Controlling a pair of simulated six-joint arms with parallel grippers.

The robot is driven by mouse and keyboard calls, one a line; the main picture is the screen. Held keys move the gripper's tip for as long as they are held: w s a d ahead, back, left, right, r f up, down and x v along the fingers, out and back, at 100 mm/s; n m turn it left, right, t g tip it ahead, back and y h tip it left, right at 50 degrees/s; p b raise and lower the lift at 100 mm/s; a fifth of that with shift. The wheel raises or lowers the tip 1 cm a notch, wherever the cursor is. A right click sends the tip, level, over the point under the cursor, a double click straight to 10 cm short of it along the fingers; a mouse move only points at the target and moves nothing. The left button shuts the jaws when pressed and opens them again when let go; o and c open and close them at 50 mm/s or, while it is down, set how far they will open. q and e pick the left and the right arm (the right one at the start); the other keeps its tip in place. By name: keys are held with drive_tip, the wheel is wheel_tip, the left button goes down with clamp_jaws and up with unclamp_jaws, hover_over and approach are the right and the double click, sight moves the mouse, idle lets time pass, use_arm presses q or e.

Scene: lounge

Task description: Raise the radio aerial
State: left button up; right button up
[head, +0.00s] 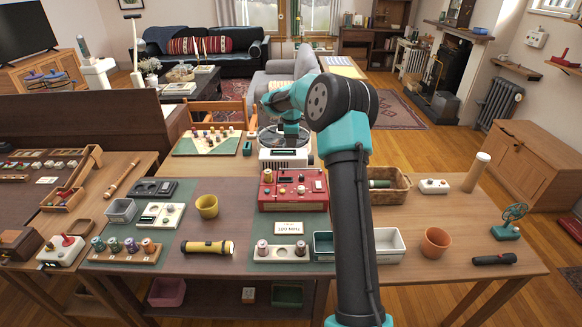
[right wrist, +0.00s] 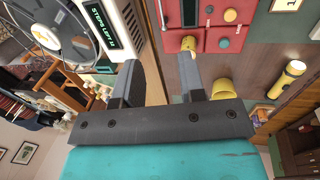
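The red box (head: 293,190) with knobs and dark dials on the middle of the table looks most like the radio. Its face also shows at the top of the right wrist view (right wrist: 222,20). A small yellowish cylinder (right wrist: 188,44) stands at its edge, close to one fingertip; I cannot tell whether it belongs to the aerial. No aerial rod is clearly visible. My right gripper (head: 291,130) is above and behind the red box, over a white device. Its two fingers are apart, with nothing between them (right wrist: 162,68). My left gripper is not in view.
My right arm hides part of the table.

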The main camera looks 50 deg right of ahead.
sight(291, 169)
drive_tip(key=f, duration=0.5)
drive_tip(key=w+d+f, duration=0.1)
drive_tip(key=f, duration=0.4)
drive_tip(key=w+d+f, duration=0.1)
drive_tip(key=f, duration=0.4)
drive_tip(key=shift+d, duration=0.1)
drive_tip(key=shift+c, duration=0.2)
clamp_jaws()
